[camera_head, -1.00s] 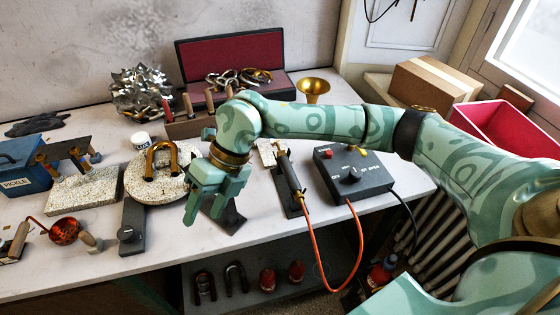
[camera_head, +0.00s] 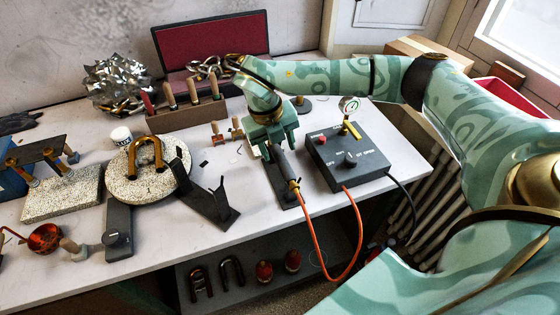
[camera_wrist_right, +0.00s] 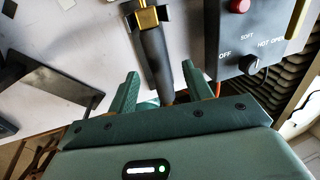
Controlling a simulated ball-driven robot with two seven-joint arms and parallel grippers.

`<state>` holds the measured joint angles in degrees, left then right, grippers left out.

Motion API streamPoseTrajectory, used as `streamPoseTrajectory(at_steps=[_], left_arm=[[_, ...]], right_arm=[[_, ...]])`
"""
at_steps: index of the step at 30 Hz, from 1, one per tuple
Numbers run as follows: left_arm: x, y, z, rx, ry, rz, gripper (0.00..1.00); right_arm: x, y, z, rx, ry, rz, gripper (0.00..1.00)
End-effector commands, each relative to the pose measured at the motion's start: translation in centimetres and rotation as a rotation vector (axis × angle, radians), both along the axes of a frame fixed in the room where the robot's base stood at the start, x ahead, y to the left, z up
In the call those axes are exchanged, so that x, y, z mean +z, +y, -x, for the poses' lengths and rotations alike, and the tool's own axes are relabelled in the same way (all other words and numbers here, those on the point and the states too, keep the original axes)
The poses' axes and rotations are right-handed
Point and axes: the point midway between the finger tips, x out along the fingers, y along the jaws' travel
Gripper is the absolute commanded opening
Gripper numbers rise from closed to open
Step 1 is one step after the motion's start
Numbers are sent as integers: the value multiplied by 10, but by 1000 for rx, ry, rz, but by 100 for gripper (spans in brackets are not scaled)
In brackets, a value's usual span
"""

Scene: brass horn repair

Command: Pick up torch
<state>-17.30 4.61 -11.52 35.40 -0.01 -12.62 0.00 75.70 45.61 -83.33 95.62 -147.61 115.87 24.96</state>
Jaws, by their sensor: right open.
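The torch (camera_head: 285,168) has a dark handle with brass fittings and an orange hose at its near end. It lies on a dark rest on the bench, left of the control box. My right gripper (camera_head: 273,147) is over the torch's far part and hides some of it. In the right wrist view the torch (camera_wrist_right: 154,55) lies between the two open fingers of the right gripper (camera_wrist_right: 159,72). I cannot tell whether a finger touches it. My left gripper is not in view.
The control box (camera_head: 340,165) with knob and red button stands close on the right. The orange hose (camera_head: 361,228) loops over the bench's front edge. A dark forked stand (camera_head: 222,210) and a round speckled block (camera_head: 170,187) are to the left. A tool rack (camera_head: 190,117) stands behind.

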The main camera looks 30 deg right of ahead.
Motion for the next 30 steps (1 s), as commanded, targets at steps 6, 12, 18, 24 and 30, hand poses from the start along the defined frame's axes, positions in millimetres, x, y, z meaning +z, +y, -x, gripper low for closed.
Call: streamPoseTrajectory(at_steps=[6, 12, 18, 24, 30], left_arm=[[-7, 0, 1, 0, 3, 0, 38], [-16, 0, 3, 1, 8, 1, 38], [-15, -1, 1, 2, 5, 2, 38], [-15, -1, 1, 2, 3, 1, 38], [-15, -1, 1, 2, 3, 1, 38]], right_arm=[[-22, -2, 3, 0, 4, -1, 50], [-52, -6, 5, 0, 3, -2, 50], [-53, -7, 5, 1, 0, -1, 50], [-53, -7, 5, 1, 0, -1, 4], [-52, -7, 4, 1, -1, -1, 4]])
